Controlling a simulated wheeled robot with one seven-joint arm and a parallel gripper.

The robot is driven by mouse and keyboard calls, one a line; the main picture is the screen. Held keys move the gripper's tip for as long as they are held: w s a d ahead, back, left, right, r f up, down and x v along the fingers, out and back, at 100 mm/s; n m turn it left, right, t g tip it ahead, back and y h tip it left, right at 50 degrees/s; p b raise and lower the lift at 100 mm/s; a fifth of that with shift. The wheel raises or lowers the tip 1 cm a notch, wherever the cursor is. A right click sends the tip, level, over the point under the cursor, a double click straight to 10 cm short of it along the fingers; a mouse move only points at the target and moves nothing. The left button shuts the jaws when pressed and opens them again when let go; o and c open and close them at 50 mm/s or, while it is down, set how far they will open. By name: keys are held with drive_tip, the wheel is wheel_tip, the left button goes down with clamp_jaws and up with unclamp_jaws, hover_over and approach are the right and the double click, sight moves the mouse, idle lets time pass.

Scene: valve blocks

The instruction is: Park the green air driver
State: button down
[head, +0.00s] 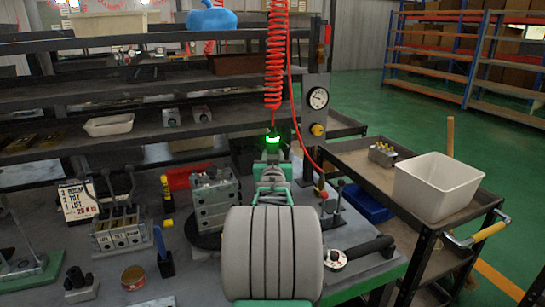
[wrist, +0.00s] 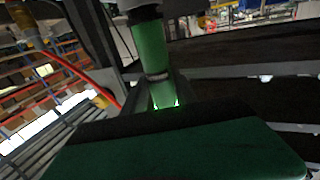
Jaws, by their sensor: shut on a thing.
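The green air driver (wrist: 150,45) shows as a green cylinder in the wrist view, with a pale glowing part (wrist: 165,97) below it. In the head view its bright green glowing part (head: 272,141) sits below the red coiled hose (head: 275,60), above the bench. My gripper (head: 272,158) is shut on the driver, behind my thick grey arm link. The fingers are mostly hidden in the head view. The driver looks roughly upright; its lower end is hidden. I cannot clearly make out a parking holder.
A grey valve block (head: 213,202) stands left of my arm on the bench. A gauge panel (head: 316,125) rises behind right. A lever fixture (head: 338,205) and torque tool (head: 360,250) lie right. A cart with a white bin (head: 437,188) stands farther right. Shelves run behind the bench.

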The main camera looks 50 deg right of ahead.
drive_tip(key=shift+f+b, duration=0.2)
drive_tip(key=shift+b, duration=0.2)
drive_tip(key=c, duration=1.2)
unclamp_jaws()
drive_tip(key=o, duration=0.3)
drive_tip(key=shift+f, duration=0.15)
drive_tip(key=v, duration=0.8)
drive_tip(key=shift+w, duration=0.1)
